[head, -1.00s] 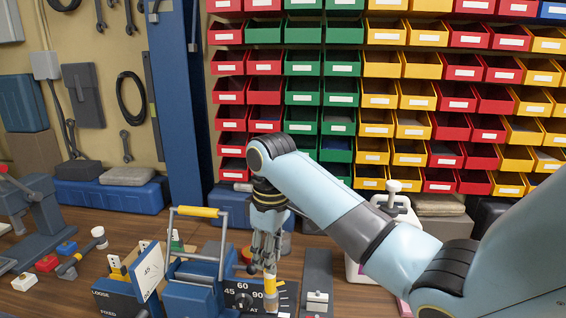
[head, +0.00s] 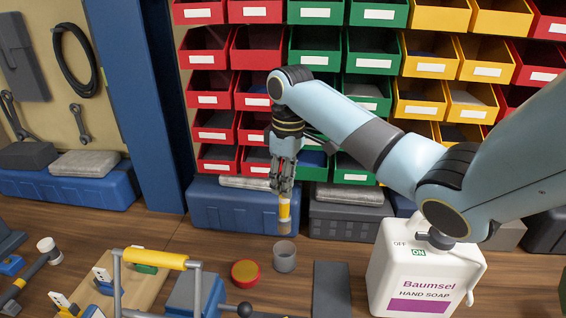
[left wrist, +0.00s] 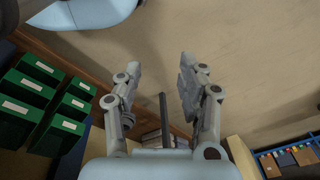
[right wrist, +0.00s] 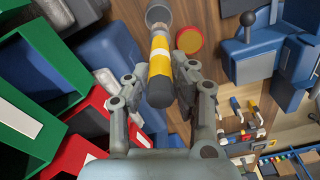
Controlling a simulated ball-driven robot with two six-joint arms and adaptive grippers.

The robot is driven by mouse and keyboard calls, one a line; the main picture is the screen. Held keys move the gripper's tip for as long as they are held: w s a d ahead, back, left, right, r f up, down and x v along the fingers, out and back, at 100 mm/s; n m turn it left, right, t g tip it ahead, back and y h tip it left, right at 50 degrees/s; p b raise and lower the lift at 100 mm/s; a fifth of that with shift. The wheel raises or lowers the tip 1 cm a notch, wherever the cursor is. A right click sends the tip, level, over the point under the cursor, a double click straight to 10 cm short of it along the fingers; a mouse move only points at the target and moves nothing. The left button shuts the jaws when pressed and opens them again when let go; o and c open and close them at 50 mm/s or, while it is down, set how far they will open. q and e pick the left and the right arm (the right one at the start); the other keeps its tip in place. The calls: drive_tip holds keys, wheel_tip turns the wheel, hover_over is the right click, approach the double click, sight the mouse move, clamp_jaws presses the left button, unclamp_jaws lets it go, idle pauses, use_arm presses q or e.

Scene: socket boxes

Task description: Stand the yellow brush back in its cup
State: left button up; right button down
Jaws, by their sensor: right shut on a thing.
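The yellow brush (head: 284,212), with a white band and a tan lower end, hangs about upright in my right gripper (head: 284,185), which is shut on it. In the right wrist view the brush (right wrist: 160,62) lies between the fingers, its dark grey end towards the camera. The grey cup (head: 285,258) stands open on the bench, just below the brush in the head view. The cup (right wrist: 158,12) also shows at the top of the right wrist view, beyond the brush's far end. My left gripper (left wrist: 158,78) is open and empty, seen only in the left wrist view.
A red and yellow round tin (head: 246,272) stands just left of the cup. A blue case (head: 235,208) stands behind, with bins above. A soap bottle (head: 425,265) stands at the right.

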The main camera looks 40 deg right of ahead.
sight(285, 220)
drive_tip(key=shift+f, duration=0.75)
wheel_tip(285, 220, down, 5)
drive_tip(key=shift+r+b, duration=0.1)
drive_tip(key=shift+b, duration=0.8)
wheel_tip(285, 220, down, 3)
drive_tip(key=shift+r+b, duration=0.1)
drive_tip(key=shift+b, duration=0.55)
drive_tip(key=shift+f+b, duration=0.4)
drive_tip(key=shift+f, duration=0.55)
use_arm(q)
drive_tip(key=f, duration=0.1)
drive_tip(key=s+f, duration=0.1)
drive_tip(key=f, duration=0.1)
drive_tip(key=s+a+f, duration=0.1)
drive_tip(key=shift+s+f, duration=0.15)
drive_tip(key=shift+s, duration=0.1)
use_arm(e)
drive_tip(key=shift+f, duration=0.2)
